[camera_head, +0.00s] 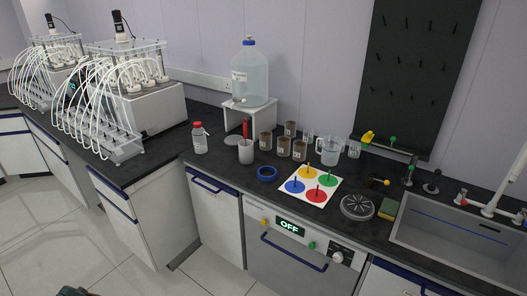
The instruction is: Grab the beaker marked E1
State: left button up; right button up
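Several small beakers with brown contents stand in a group on the dark counter, right of the white stand: a left one (265,141), a front middle one (283,146), a front right one (299,149) and a back one (290,129). They carry small pale labels. The labels are too small to read, so I cannot tell which is E1. A small dark part at the bottom left edge may be my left gripper (75,291); its fingers cannot be made out. My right gripper is not in view. No gripper is near the beakers.
Close to the beakers are a grey cup (246,152) with a red tool, a blue ring (267,173), a clear jug (330,151) and a card with coloured discs (311,186). A red-capped bottle (200,140) stands left. A sink (455,240) is at right.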

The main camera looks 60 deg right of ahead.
aim_at(284, 143)
jog(key=i+j, duration=0.8)
jog(key=i+z, duration=0.1)
jog(key=z, duration=2.4)
